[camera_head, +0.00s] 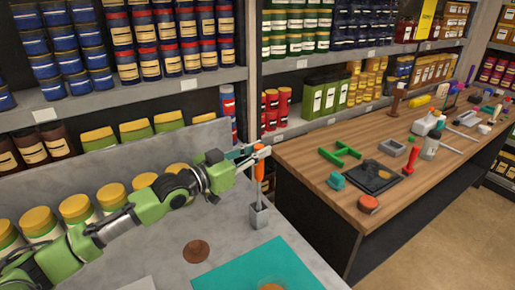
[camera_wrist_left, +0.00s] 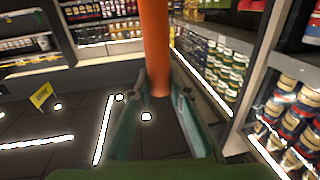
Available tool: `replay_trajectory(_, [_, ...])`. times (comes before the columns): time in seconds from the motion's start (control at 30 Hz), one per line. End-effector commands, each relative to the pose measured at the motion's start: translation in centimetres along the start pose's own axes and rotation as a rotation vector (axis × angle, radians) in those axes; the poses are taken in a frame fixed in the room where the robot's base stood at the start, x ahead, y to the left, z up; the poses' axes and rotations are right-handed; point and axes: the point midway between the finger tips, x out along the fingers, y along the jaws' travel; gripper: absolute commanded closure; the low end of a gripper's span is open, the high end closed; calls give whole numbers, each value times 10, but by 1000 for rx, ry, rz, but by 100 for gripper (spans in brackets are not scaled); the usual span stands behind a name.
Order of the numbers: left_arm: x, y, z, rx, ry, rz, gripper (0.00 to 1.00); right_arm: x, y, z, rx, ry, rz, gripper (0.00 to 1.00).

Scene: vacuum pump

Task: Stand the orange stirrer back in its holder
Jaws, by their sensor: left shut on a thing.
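The orange stirrer (camera_head: 260,171) is upright, with a grey lower part, in the head view. My left gripper (camera_head: 257,153) is shut on its upper end; in the left wrist view the orange handle (camera_wrist_left: 155,42) rises between the fingers (camera_wrist_left: 157,100). The small grey holder (camera_head: 259,215) stands on the grey worktop directly below the stirrer. The stirrer's lower end meets the holder's mouth in the picture; I cannot tell whether it is inside or just above. My right gripper is not in view.
A teal mat (camera_head: 262,268) and a brown round disc (camera_head: 196,251) lie on the grey worktop near the holder. Jars with yellow lids (camera_head: 75,208) line its back. A wooden bench (camera_head: 335,205) with several tools stands at the right. Shelves of cans fill the back.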

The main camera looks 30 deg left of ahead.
Motion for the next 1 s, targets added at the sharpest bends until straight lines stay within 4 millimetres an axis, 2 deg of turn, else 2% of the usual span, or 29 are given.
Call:
replay_trajectory(0.2, [0, 0, 20, 0, 1, 0, 100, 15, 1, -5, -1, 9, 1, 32])
replay_trajectory(0.5, [0, 0, 38, 0, 2, 0, 100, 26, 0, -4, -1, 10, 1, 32])
replay_trajectory(0.97, [0, 0, 42, 0, 1, 0, 100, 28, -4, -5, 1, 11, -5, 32])
replay_trajectory(1.0, [0, 0, 42, 0, 1, 0, 80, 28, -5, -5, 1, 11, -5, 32])
